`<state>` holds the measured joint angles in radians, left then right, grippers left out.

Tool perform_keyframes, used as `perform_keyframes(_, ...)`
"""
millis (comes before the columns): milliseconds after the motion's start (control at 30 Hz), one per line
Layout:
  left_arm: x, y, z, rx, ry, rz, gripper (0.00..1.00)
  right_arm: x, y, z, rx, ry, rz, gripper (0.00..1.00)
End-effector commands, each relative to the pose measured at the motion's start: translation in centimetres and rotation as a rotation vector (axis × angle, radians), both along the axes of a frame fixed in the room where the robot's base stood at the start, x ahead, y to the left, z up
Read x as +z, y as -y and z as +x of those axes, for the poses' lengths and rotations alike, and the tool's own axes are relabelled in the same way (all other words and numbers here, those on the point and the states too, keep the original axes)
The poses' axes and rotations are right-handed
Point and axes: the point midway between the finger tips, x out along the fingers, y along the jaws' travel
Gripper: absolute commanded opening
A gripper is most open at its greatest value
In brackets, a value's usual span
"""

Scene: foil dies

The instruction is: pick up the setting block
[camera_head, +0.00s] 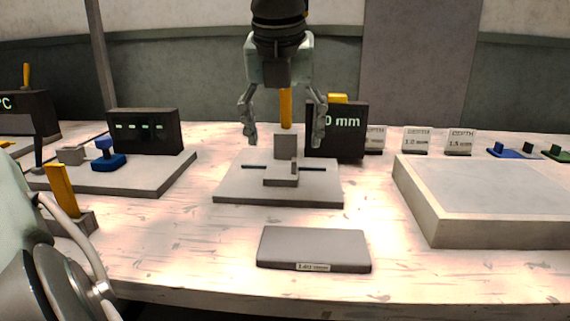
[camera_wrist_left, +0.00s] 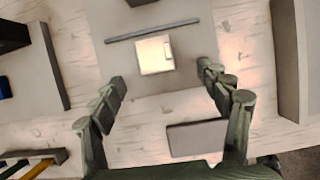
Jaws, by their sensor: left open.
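A small grey block with an upright back and a low foot, which looks like the setting block (camera_head: 286,147), stands on the middle of a grey base plate (camera_head: 232,194). In the left wrist view the block (camera_wrist_left: 155,56) shows as a bright, nearly square face beside a dark slot line. My left gripper (camera_head: 284,138) is open, pointing down, with its fingers on either side of and above the block. I see no finger touching it. In the left wrist view the open fingers (camera_wrist_left: 162,78) frame the area just below the block. My right gripper is not in view.
A flat grey labelled plate (camera_head: 314,246) lies in front of the base. A dark display box with green digits (camera_head: 340,145) stands close behind right. A large raised grey slab (camera_head: 475,235) is at right, and another fixture (camera_head: 140,185) at left. Depth cards (camera_head: 417,140) stand behind.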

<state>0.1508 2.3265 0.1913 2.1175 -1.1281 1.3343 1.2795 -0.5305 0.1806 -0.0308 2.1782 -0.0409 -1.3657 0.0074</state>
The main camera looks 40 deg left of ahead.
Motion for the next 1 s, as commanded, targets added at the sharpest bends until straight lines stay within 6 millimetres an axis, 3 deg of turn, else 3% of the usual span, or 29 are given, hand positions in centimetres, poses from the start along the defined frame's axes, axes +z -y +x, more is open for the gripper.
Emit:
perform_keyframes(433,-3.7,-1.7,1.2,0.001,-0.003,-0.003,0.76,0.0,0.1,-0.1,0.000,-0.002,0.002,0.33)
perform_keyframes(533,-5.0,-2.6,1.7,0.001,-0.004,-0.003,0.76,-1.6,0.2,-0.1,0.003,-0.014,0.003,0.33)
perform_keyframes(667,-6.5,-3.0,2.2,-0.001,-0.003,-0.001,0.76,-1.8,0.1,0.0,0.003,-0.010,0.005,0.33)
perform_keyframes(933,-6.9,-3.1,2.3,0.000,0.000,-0.001,0.76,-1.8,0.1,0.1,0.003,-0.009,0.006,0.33)
perform_keyframes(1000,-6.9,-3.1,2.3,0.000,0.000,-0.001,0.70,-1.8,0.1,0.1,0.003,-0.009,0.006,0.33)
